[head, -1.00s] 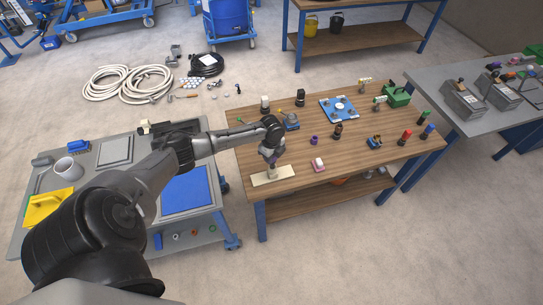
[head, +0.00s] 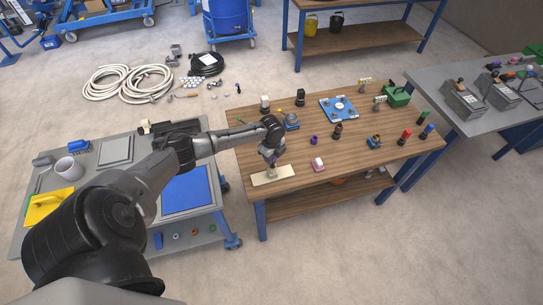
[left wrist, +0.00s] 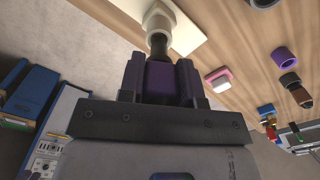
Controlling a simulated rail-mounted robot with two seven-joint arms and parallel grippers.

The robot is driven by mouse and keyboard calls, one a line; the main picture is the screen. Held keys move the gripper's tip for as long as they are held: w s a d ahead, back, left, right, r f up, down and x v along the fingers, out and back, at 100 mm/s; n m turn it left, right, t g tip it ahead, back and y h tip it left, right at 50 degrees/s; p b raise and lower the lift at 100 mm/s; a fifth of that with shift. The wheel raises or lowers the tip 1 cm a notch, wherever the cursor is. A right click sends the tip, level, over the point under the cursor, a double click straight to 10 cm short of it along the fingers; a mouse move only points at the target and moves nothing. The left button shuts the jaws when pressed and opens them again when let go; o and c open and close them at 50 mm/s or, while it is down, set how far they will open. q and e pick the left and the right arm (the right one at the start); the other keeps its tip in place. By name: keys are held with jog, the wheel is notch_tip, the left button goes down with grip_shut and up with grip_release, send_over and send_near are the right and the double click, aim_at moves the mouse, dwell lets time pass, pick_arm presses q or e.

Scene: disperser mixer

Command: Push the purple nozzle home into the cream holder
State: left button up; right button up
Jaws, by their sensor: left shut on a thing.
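My left gripper (head: 270,161) is above the cream holder (head: 262,179) at the near-left corner of the wooden table. In the left wrist view, the gripper (left wrist: 160,75) is shut on the purple nozzle (left wrist: 159,84). The nozzle's dark end (left wrist: 158,45) points at the round cream socket (left wrist: 168,22) and overlaps its mouth. I cannot tell how deep it sits. The holder's flat base (left wrist: 188,38) lies on the table. My right gripper is not in view.
A pink-and-white block (head: 318,164) and a purple ring (head: 314,140) stand to the right of the holder. A blue plate (head: 339,108) and several small parts lie farther back. The grey cart (head: 105,175) is at the left.

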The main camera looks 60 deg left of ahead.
pick_arm(q)
jog(key=shift+f, duration=0.4)
dwell(0.6)
jog(key=shift+f+b, duration=0.65)
jog(key=shift+f, duration=0.25)
jog(key=shift+f+b, duration=0.55)
jog(key=shift+f, duration=0.2)
jog(key=o, duration=1)
jog(key=shift+r, duration=0.1)
jog(key=shift+r, duration=0.25)
notch_tip(320, 180, up, 13)
jog(key=shift+r+p, duration=0.1)
jog(key=shift+p, duration=0.2)
